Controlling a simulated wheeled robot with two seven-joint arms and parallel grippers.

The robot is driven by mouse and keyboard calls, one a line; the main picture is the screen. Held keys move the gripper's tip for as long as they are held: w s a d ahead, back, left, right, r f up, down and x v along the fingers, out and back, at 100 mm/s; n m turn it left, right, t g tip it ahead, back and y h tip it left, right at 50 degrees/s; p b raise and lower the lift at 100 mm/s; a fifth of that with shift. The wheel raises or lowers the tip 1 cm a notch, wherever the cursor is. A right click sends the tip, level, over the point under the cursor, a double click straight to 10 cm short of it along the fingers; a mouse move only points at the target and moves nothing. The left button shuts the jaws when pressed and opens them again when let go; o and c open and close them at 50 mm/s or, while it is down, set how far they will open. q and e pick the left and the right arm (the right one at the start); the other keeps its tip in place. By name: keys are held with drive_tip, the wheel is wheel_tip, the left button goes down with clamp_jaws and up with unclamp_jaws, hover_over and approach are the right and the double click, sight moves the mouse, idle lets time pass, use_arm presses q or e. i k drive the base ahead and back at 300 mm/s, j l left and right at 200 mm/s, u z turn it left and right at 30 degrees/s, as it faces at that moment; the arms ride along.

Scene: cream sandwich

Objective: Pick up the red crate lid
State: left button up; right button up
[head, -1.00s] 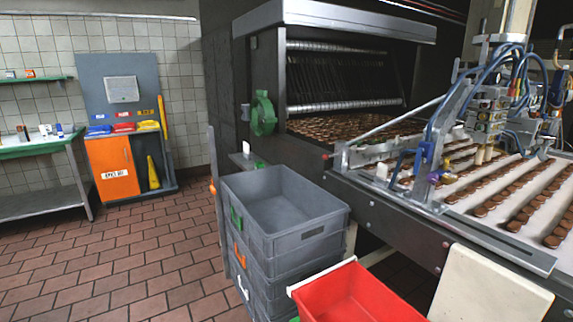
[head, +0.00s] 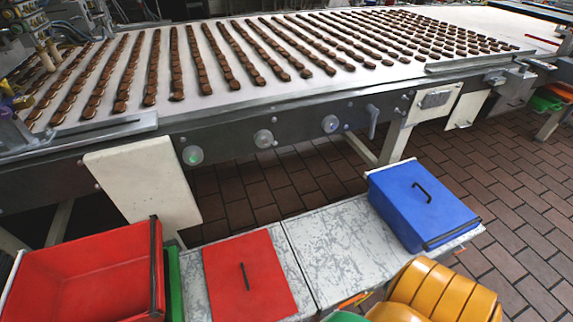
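The red crate lid (head: 223,277) is a flat red panel with a short black handle in its middle. It lies flat on a scuffed grey-white surface (head: 330,240) near the bottom of the head view. The open red crate (head: 60,284) stands to its left, with a black edge on its right side.
A blue box (head: 400,205) with a black handle sits at the right of the grey surface. The conveyor (head: 235,96) with rows of chocolate-brown biscuits runs behind. Brown tiled floor (head: 525,205) is open at right.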

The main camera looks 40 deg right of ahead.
sight(246, 282)
drive_tip(key=z, duration=0.75)
drive_tip(key=u, duration=1.35)
drive_tip(key=z, duration=1.35)
